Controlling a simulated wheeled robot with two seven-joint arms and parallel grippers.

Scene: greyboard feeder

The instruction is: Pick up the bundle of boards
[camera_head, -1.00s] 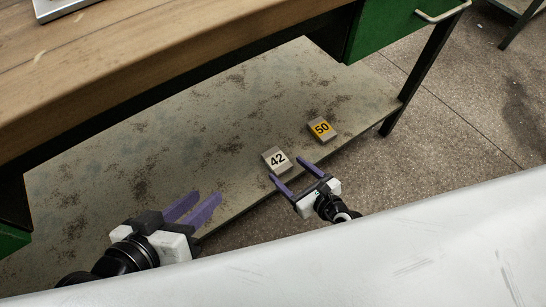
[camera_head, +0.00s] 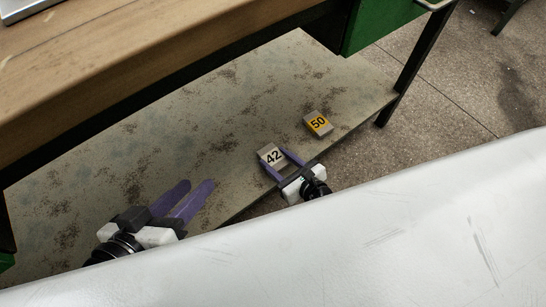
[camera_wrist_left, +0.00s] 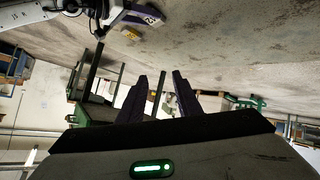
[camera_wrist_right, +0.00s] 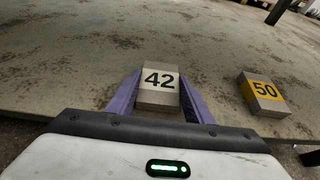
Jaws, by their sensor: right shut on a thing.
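A small grey bundle of boards with a white label "42" (camera_head: 271,156) lies on the low worn shelf (camera_head: 150,130) near its front edge. A similar bundle with a yellow label "50" (camera_head: 318,123) lies to its right, apart from it. My right gripper (camera_head: 275,164) is shut on the bundle marked 42, with a purple finger along each side; the right wrist view shows this bundle between the fingers (camera_wrist_right: 160,90), and the 50 bundle (camera_wrist_right: 262,94) to the right. My left gripper (camera_head: 192,196) is open and empty over the shelf's front part at the left.
A wooden worktop (camera_head: 120,70) overhangs the back of the shelf, with a green drawer unit (camera_head: 375,22) at upper right. A dark table leg (camera_head: 415,70) stands at the shelf's right end. A pale smooth surface (camera_head: 400,230) fills the lower right.

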